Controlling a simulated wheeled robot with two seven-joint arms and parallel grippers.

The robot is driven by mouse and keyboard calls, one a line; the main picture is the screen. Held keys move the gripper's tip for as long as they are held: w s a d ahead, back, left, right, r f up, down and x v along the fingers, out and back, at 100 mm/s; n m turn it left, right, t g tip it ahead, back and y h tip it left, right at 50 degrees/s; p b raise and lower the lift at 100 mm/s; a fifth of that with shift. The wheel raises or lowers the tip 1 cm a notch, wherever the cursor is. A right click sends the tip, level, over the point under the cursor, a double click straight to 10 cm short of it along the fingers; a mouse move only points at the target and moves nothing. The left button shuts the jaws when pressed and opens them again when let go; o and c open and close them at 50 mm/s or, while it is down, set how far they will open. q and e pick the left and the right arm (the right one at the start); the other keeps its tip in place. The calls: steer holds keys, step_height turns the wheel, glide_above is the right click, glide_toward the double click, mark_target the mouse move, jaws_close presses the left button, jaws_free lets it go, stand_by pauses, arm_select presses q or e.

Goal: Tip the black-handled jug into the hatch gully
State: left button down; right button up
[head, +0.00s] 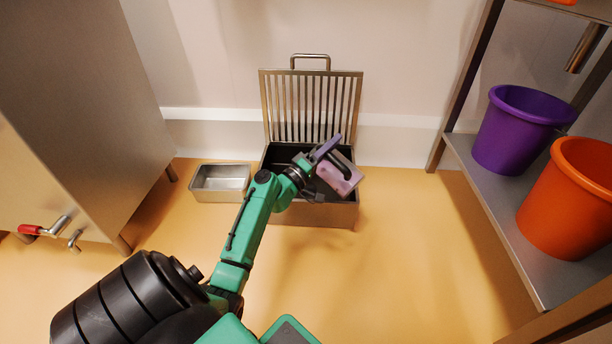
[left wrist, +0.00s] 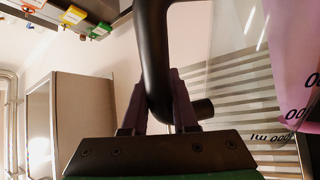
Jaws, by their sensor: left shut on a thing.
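The gully's slatted grate lid (head: 311,106) stands raised against the wall. My left gripper (head: 318,182) is shut on the jug's black handle, above the gully. In the left wrist view the handle (left wrist: 153,60) runs between the fingers, and the jug's side with ml marks (left wrist: 292,60) shows at the right. My right gripper is out of view.
A small metal tray (head: 220,183) sits on the floor left of the gully. A steel cabinet with a red-handled valve (head: 45,228) stands at the left. A shelf at the right holds a purple bucket (head: 518,130) and an orange bucket (head: 568,198). The floor right of the gully is clear.

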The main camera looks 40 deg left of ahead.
arm_select(q)
steer(key=shift+a+r+n, duration=0.1)
steer(key=shift+a+n, duration=0.15)
steer(key=shift+n, duration=0.05)
steer(key=shift+a+f, duration=0.25)
steer(key=shift+a+f+n+b, duration=0.2)
steer(key=shift+a+n+b, duration=0.15)
steer(key=shift+n+b, duration=0.2)
steer(key=shift+a+f+n+y+b, duration=0.3)
steer(key=shift+a+f+n+b, duration=0.1)
steer(key=shift+a, duration=0.2)
steer(key=shift+a+f, duration=0.15)
steer(key=shift+a, duration=0.1)
steer(key=shift+a+f+n+y+b, duration=0.15)
steer(key=shift+a+n+y+b, duration=0.2)
steer(key=shift+a+n, duration=0.35)
steer(key=shift+a+f+n+y+b, duration=0.2)
steer(key=shift+a+n+y, duration=0.25)
steer(key=shift+n, duration=0.3)
